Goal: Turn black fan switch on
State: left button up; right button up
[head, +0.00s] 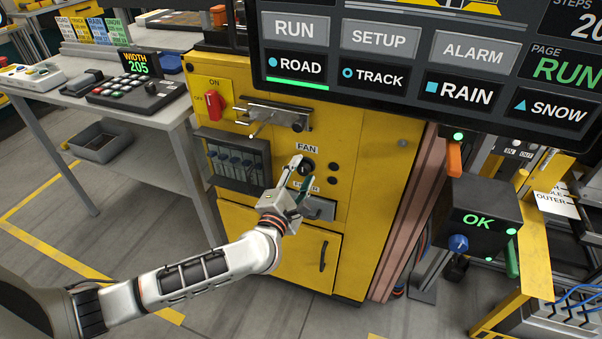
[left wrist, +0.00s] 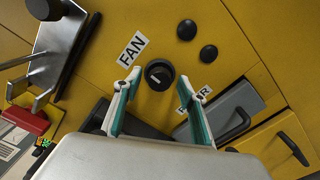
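The black fan switch (left wrist: 159,74) is a round knob with a pale pointer mark on the yellow cabinet, beside the white FAN label (left wrist: 132,50). In the head view the switch (head: 307,167) sits just below that label, partly behind my gripper. My left gripper (head: 301,172) is open and points at the cabinet front. In the left wrist view its two teal-lined fingers (left wrist: 158,86) stand on either side of the knob, with gaps to it. I cannot tell whether the fingertips reach the knob's depth. My right gripper is not in view.
Two small black buttons (left wrist: 197,41) and a grey handled drawer (left wrist: 226,112) are near the knob. A metal bracket (head: 272,115) and red switch (head: 213,104) are up left. A large screen (head: 420,62) overhangs the cabinet. A grey table (head: 170,108) stands left.

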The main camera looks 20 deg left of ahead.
pick_arm(q)
jog(key=s, duration=1.2)
jog(key=shift+a, duration=0.2)
jog(key=shift+r, duration=0.1)
